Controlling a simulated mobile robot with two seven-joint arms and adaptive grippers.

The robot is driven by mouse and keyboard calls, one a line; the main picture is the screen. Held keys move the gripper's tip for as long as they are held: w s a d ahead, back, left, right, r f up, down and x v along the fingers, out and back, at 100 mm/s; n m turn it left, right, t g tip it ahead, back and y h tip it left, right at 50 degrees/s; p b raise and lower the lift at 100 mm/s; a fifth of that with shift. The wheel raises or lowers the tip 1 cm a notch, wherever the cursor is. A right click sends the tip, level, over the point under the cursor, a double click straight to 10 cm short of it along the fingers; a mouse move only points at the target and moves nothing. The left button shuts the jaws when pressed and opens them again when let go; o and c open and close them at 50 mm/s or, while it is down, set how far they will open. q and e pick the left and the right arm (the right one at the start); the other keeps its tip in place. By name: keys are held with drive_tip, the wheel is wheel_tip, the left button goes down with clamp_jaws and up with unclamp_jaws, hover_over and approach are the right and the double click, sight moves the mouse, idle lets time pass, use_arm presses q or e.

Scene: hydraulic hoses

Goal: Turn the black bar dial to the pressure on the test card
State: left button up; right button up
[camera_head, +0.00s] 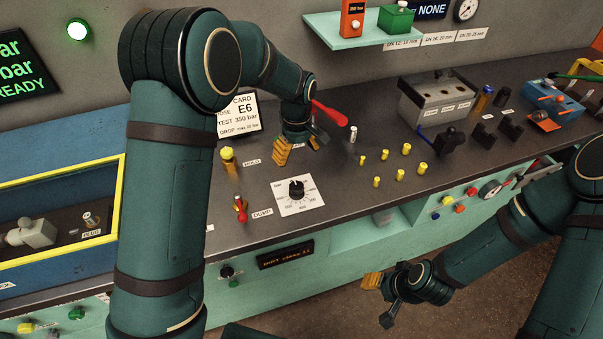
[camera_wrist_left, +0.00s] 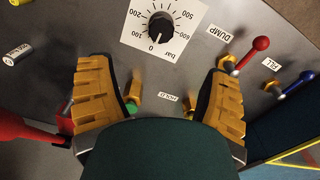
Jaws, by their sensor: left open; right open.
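The black bar dial (camera_head: 296,188) sits on a white scale plate on the bench top. It also shows in the left wrist view (camera_wrist_left: 161,27), where its white mark appears to point near 0. The test card (camera_head: 238,116) stands at the back and reads E6, test 350 bar, drop max 20 bar. My left gripper (camera_head: 300,147) is open and empty above the bench, behind the dial and apart from it. In the left wrist view its spread fingers (camera_wrist_left: 160,98) lie below the dial. My right gripper (camera_head: 380,300) is open, low in front of the bench.
A red-knobbed DUMP lever (camera_head: 240,207) stands left of the dial. A red handle (camera_head: 329,113) is close beside my left gripper. A grey box (camera_head: 437,100) stands further right.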

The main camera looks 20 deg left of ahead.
sight(297, 187)
use_arm(q)
wheel_tip(297, 187, down, 14)
drive_tip(key=shift+s+r+b, duration=0.15)
drive_tip(key=shift+b, duration=0.3)
drive_tip(key=c, duration=1.2)
